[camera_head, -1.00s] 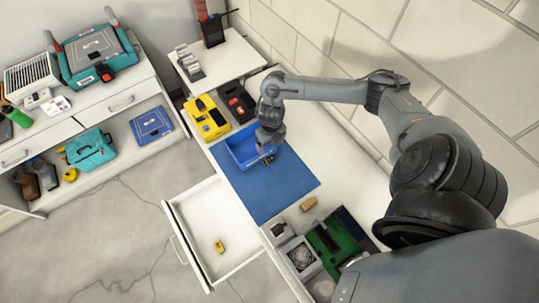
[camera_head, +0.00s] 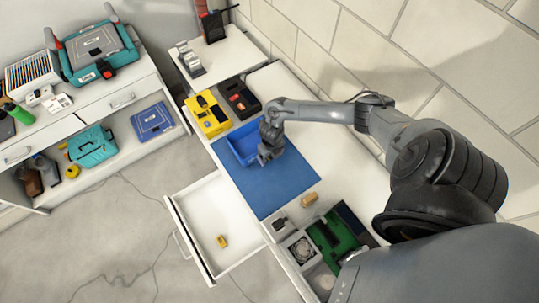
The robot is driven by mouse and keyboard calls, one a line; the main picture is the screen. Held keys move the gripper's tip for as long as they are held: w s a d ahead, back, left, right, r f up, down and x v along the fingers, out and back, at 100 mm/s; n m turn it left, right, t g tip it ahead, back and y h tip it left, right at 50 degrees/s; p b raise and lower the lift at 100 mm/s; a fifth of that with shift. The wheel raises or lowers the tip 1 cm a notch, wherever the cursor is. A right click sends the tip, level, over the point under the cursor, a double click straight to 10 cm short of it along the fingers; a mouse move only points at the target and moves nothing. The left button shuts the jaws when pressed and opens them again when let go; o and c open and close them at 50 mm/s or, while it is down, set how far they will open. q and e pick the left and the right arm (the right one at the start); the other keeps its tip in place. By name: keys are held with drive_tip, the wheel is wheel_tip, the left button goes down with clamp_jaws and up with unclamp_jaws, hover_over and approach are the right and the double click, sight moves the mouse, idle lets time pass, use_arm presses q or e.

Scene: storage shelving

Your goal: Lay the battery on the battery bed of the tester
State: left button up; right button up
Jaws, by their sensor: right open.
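A yellow device (camera_head: 209,115) with dark panels lies on the white bench, with a black device (camera_head: 239,98) with a red part beside it. Either may be the tester; I cannot make out a battery bed on them. A blue bin (camera_head: 236,152) stands on the blue mat, partly covered by my right arm. My right gripper (camera_head: 268,157) is open, pointing down at the bin's right edge. I see nothing between its fingers at this size. No battery can be told for certain. My left gripper is not in view.
The blue mat (camera_head: 275,192) is bare in front of the bin. A tan block (camera_head: 309,199) and a green circuit board (camera_head: 332,237) lie at the bench's near end. An open drawer (camera_head: 212,208) juts out on the left, with a small yellow item (camera_head: 222,241) inside.

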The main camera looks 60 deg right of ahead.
drive_tip(key=shift+f, duration=0.3)
drive_tip(key=shift+c, duration=0.2)
drive_tip(key=c, duration=1.2)
drive_tip(key=shift+r, duration=0.15)
